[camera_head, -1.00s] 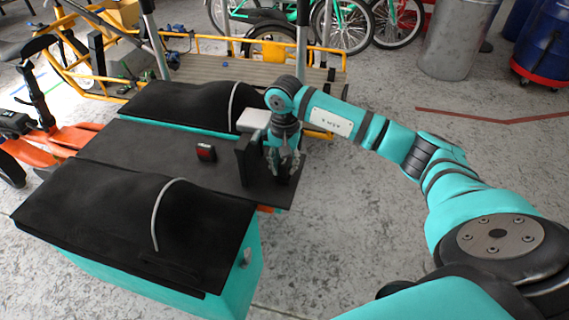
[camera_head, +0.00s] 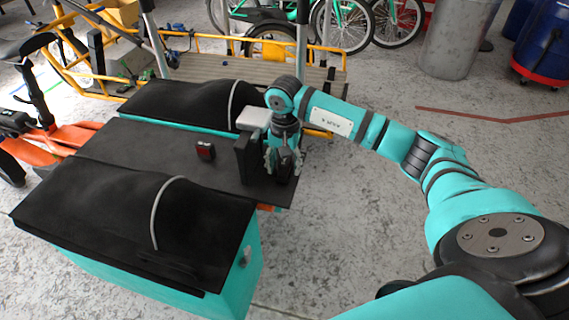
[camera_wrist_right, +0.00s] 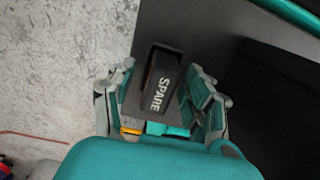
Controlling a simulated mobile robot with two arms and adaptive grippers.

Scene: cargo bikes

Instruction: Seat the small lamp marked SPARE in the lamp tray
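The lamp marked SPARE (camera_wrist_right: 160,88) is a small dark block with white letters, upright in the right wrist view. It also shows as a dark shape (camera_head: 285,165) near the right end of the black deck (camera_head: 150,147) in the head view. My right gripper (camera_wrist_right: 163,101) points down over it with its fingers on both sides. Gaps show between fingers and lamp, so it looks open around it. A small lamp with red on its face (camera_head: 205,149) stands on the deck to the left. I cannot make out the lamp tray. My left gripper is out of view.
A dark upright panel (camera_head: 245,160) with a light grey block (camera_head: 254,118) above it is close left of my right gripper. Black-covered bags (camera_head: 110,220) flank the deck. A yellow-framed cargo bike (camera_head: 200,70) stands behind.

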